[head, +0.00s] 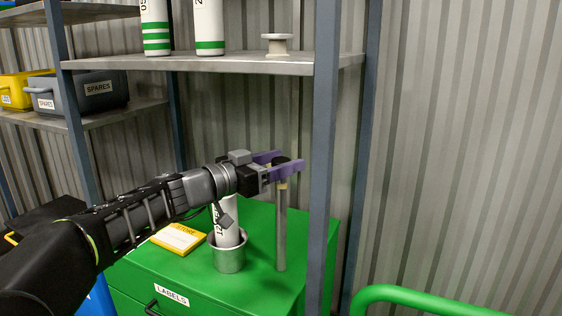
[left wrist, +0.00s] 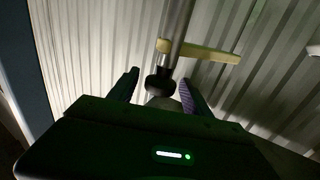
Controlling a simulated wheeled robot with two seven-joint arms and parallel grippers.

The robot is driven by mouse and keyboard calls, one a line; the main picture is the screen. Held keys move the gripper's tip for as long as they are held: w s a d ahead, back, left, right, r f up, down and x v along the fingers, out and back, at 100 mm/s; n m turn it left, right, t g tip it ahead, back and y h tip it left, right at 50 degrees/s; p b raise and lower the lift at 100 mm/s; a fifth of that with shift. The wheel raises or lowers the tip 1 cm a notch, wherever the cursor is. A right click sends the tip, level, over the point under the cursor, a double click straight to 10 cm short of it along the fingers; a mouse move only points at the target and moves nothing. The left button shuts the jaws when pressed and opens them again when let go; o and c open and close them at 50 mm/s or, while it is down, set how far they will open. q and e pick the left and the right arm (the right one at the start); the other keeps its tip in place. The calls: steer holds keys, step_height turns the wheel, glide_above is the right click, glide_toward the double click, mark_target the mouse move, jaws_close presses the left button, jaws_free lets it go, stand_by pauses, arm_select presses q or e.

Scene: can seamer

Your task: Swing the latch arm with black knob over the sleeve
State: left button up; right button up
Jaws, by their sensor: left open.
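A grey upright post (head: 281,232) stands on the green cabinet. The black knob (head: 284,161) is near its top, and a short tan piece of the latch arm (head: 282,186) shows just below. My left gripper (head: 287,163) is open, with its purple fingers on either side of the knob; I cannot tell whether they touch it. In the left wrist view the knob (left wrist: 160,83) sits between the fingers, and the tan latch arm (left wrist: 208,53) reaches to the right. A metal sleeve (head: 229,255) holds a white labelled tube (head: 226,226), left of the post. My right gripper is out of view.
The green cabinet top (head: 262,268) has a yellow card (head: 178,238) at left. A blue-grey shelf upright (head: 322,150) stands close to the right of my fingers. A metal shelf (head: 250,65) with white tubes and a spool (head: 277,45) is above. A green rail (head: 425,298) is at lower right.

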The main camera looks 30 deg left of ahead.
arm_select(q)
jaws_close()
stand_by(0.6)
stand_by(0.3)
